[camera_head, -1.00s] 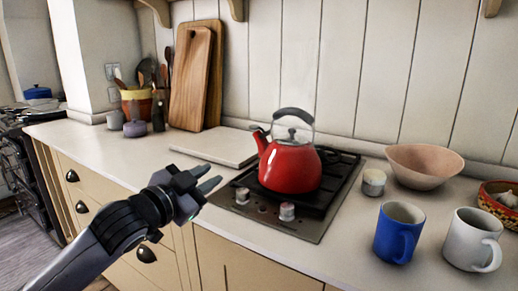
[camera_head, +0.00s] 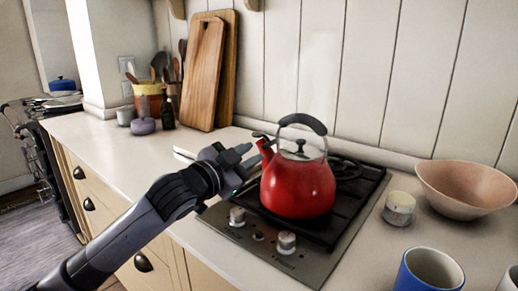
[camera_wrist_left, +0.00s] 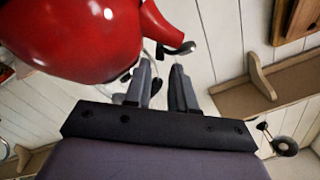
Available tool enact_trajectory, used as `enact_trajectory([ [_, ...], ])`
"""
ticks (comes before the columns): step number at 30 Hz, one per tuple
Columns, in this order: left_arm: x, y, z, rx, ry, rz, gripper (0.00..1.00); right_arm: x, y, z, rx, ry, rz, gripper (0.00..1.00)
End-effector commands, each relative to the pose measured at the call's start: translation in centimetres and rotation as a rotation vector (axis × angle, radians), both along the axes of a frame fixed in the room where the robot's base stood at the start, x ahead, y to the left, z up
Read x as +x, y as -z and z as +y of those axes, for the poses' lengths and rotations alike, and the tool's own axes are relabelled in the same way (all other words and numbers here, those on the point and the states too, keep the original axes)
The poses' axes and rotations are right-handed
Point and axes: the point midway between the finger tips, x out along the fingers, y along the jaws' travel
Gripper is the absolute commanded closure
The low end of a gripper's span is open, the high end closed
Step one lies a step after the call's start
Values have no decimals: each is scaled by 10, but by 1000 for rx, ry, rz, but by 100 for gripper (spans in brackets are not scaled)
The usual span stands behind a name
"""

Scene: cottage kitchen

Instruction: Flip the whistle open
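The red kettle (camera_head: 298,188) stands upright on the black hob, its spout pointing left. Its small black whistle (camera_head: 260,136) sits at the spout tip. In the left wrist view the kettle (camera_wrist_left: 75,35) fills the upper left, and the whistle (camera_wrist_left: 178,48) shows just beyond the fingertips. My left gripper (camera_head: 248,153) is beside the spout, slightly below the whistle. In the left wrist view its fingers (camera_wrist_left: 161,68) are apart with nothing between them. I see no clear contact with the whistle. My right gripper is not in view.
The hob's front knobs (camera_head: 286,242) lie below the kettle. A small white pot (camera_head: 399,208), a pink bowl (camera_head: 467,188) and a blue mug (camera_head: 428,272) stand to the right. Cutting boards (camera_head: 205,75) lean on the wall.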

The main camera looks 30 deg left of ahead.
Motion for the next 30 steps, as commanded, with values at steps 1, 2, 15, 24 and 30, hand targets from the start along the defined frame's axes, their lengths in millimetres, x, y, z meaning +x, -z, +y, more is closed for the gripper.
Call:
enact_trajectory([
  [1,7,-2,0,-2,0,-1,76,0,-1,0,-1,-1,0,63],
  [2,11,-2,0,-1,-1,-1,76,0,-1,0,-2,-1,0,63],
  [15,37,0,-1,2,0,0,76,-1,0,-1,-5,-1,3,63],
  [24,36,0,-2,2,1,1,100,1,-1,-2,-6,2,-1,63],
  [30,36,0,-1,7,1,0,100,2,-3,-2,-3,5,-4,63],
])
